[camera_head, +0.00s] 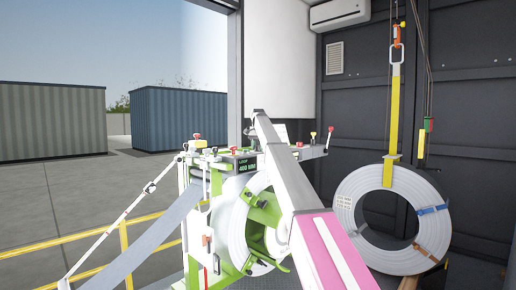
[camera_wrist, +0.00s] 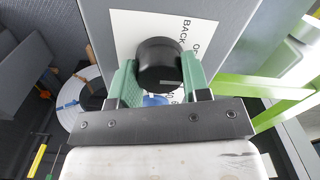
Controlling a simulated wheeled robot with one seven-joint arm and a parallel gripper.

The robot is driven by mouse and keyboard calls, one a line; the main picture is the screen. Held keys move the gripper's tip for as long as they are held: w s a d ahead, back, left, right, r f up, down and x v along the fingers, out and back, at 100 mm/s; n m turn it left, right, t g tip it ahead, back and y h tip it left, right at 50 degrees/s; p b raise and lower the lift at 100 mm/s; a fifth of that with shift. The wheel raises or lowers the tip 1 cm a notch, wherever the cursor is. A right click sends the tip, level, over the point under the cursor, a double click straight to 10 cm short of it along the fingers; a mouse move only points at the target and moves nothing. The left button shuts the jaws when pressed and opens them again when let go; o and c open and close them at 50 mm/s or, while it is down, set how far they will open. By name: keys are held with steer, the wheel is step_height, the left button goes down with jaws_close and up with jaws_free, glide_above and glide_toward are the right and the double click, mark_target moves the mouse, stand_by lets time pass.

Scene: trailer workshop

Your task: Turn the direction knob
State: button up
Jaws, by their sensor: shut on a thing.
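The direction knob (camera_wrist: 158,62) is a black round knob with a pale mark low on its face, in the wrist view. It sits on a white label (camera_wrist: 124,28) with black print, partly hidden, on a grey panel (camera_wrist: 222,20). My gripper (camera_wrist: 159,72) has green fingers on the left and right of the knob and is shut on it. A blue round part shows just below the knob between the fingers. In the head view my arm reaches to the green and white machine (camera_head: 196,205), and my gripper and the knob cannot be made out.
The machine carries a large coil, a small display (camera_head: 246,165) and several other controls on top. A strapped coil (camera_head: 352,215) hangs at the right from a yellow sling (camera_head: 395,110). A yellow railing (camera_head: 125,238) runs at the left. A green bar (camera_wrist: 262,88) is right of my gripper.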

steer(key=shift+m, duration=2.1)
steer(key=o, duration=0.9)
steer(key=shift+o, duration=0.2)
step_height(320, 180, up, 11)
steer(key=shift+s+f, duration=0.15)
